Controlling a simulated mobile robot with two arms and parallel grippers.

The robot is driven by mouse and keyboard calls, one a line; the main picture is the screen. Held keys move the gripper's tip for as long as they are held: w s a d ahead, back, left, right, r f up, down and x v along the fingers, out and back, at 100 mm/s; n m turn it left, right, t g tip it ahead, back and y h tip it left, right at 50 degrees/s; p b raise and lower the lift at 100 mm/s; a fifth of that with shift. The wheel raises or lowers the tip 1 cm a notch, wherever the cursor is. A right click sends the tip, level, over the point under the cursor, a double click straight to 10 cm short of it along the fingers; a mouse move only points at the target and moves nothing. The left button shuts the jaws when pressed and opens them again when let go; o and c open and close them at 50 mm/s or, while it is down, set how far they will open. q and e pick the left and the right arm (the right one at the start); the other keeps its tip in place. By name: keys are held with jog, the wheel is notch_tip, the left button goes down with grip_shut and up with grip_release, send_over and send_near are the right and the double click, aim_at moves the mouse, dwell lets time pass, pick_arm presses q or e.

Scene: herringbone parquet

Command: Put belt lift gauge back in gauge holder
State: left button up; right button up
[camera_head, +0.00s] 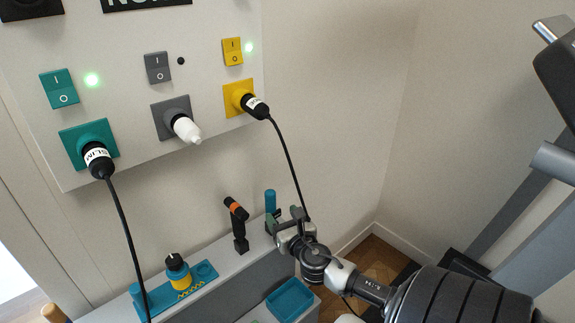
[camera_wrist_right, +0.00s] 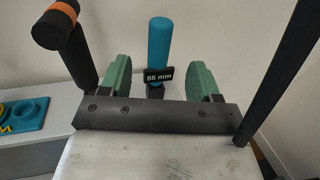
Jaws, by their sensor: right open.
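A teal cylinder with a black "55 mm" tag, which looks like the belt lift gauge (camera_head: 270,200), stands upright on the grey ledge. In the right wrist view the gauge (camera_wrist_right: 158,42) shows between the two green finger pads of my right gripper (camera_wrist_right: 160,78). My right gripper (camera_head: 285,219) is open, with a gap on each side of the gauge. Its lower end is partly hidden by the gripper. A teal plate with yellow marks, possibly the gauge holder (camera_head: 204,272), lies at the left of the ledge. My left gripper is not in view.
A black post with an orange ring (camera_head: 238,222) stands left of the gauge. A teal tray (camera_head: 290,299) lies lower. Black cables hang from the yellow socket (camera_head: 239,97) and teal socket (camera_head: 87,140).

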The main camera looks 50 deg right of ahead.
jog(key=shift+v, duration=1.55)
jog(key=shift+f, duration=0.1)
